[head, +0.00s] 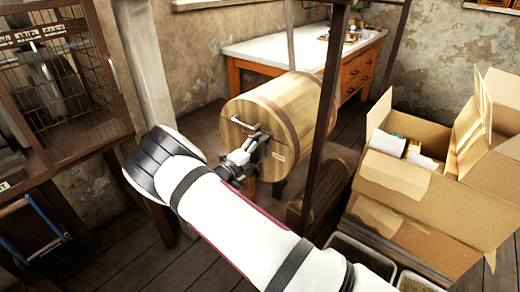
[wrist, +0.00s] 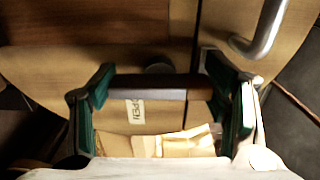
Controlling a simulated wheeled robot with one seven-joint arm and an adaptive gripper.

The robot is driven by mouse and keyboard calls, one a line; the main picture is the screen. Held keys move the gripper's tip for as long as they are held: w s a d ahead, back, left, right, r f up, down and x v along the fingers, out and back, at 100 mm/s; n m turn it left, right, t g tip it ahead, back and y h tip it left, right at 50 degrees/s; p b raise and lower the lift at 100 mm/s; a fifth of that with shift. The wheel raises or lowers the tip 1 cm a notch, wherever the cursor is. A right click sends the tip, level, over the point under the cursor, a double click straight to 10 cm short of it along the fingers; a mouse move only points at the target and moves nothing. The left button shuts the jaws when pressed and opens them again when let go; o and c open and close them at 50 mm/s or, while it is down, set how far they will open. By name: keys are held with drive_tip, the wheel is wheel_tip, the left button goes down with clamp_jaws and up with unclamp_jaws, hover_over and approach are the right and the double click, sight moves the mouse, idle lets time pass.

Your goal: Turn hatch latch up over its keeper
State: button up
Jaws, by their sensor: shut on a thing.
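The hatch latch (wrist: 150,95) shows in the wrist view as a dark bar lying across the picture, between my two green-padded fingers. My gripper (wrist: 156,78) is shut on it, with one finger at each end. A dark round knob (wrist: 159,68) sits just behind the bar. In the head view my gripper (head: 248,150) is at the round wooden end of a barrel (head: 285,108), below its metal handle (head: 246,126). The latch is mostly hidden there by my gripper. I cannot make out the keeper for certain.
The curved metal handle (wrist: 268,32) is close to my right finger in the wrist view. A label (wrist: 135,110) is on the wood. A dark post (head: 325,120) stands right of the barrel, with cardboard boxes (head: 425,190) beyond. A wire cage (head: 60,85) is at left.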

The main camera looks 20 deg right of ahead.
drive_tip(key=shift+f, duration=0.1)
drive_tip(key=o, duration=1.2)
drive_tip(key=shift+c, duration=0.2)
drive_tip(key=shift+a, duration=0.1)
drive_tip(key=v, duration=1.2)
